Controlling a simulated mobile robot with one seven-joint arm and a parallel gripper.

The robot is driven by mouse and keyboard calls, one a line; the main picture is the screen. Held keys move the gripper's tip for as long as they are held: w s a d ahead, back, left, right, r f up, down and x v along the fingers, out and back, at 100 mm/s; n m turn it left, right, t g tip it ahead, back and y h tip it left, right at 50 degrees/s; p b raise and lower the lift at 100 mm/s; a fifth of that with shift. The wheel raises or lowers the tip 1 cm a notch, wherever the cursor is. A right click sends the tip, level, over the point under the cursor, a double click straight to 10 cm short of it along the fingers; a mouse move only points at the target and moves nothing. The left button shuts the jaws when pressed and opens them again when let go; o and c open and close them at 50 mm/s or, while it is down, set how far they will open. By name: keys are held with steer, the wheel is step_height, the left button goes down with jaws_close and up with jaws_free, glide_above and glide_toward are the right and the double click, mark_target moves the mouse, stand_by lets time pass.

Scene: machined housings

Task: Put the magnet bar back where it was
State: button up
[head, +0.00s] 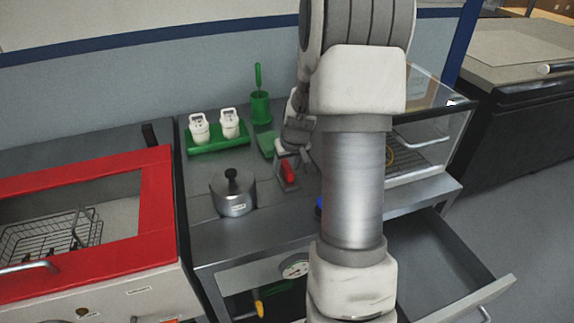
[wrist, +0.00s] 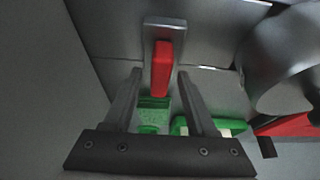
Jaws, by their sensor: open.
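A red bar (head: 288,172), which looks like the magnet bar, sits on a small grey metal plate on the steel bench. In the wrist view the red bar (wrist: 162,70) lies along the grey plate (wrist: 163,25), its near end in line with the gap between my fingers. My gripper (wrist: 159,76) is open, one finger on each side of that gap. I cannot tell whether the fingers touch the bar; they seem apart from it. In the head view my gripper (head: 303,158) is just behind the bar and partly hidden by my arm.
A lidded steel pot (head: 233,195) stands left of the bar. Behind are a green tray (head: 205,147) with two white devices, a green block (head: 266,145) and a green cup (head: 260,108). A clear-sided case (head: 432,130) stands right. An open drawer (head: 437,255) juts out below.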

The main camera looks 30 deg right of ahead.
steer(key=v, duration=1.2)
steer(key=shift+p, duration=0.35)
steer(key=shift+s+r, duration=0.1)
